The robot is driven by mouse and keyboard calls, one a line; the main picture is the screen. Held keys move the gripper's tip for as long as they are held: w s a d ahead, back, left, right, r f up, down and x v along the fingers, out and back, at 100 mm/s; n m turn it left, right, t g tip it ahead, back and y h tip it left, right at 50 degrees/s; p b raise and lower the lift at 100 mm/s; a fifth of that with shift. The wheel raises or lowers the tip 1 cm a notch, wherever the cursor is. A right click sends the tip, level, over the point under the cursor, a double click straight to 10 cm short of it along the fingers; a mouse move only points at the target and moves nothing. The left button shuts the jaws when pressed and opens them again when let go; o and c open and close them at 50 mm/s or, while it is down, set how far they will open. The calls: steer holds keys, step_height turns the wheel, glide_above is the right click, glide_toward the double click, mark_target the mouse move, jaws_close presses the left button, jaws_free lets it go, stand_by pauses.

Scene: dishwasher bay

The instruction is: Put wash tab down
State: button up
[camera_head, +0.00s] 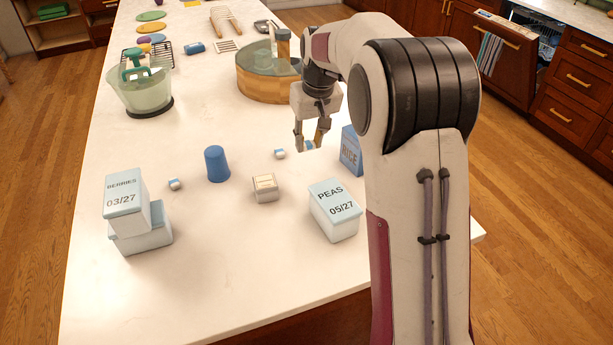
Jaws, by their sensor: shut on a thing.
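My gripper (309,143) points down over the right part of the white counter, shut on a small white-and-blue wash tab (309,146). The fingers partly hide the tab, and I cannot tell whether it touches the counter. Another small white-and-blue tab (280,153) lies on the counter just left of the gripper. A similar one (174,184) lies further left, beside a blue cup (217,164) that stands upside down.
A blue box (351,152) stands close right of the gripper, partly behind my arm. A peas box (334,210), small beige box (265,188) and stacked boxes (126,193) stand nearer. A round wooden-sided basin (262,86) is behind. The counter's front middle (230,270) is clear.

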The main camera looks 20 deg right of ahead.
mark_target(310, 150)
steer(key=shift+f, duration=2.5)
steer(key=shift+f, duration=0.1)
steer(key=shift+f, duration=2.2)
steer(key=shift+f, duration=0.2)
steer(key=o, duration=0.8)
steer(key=shift+r, duration=0.1)
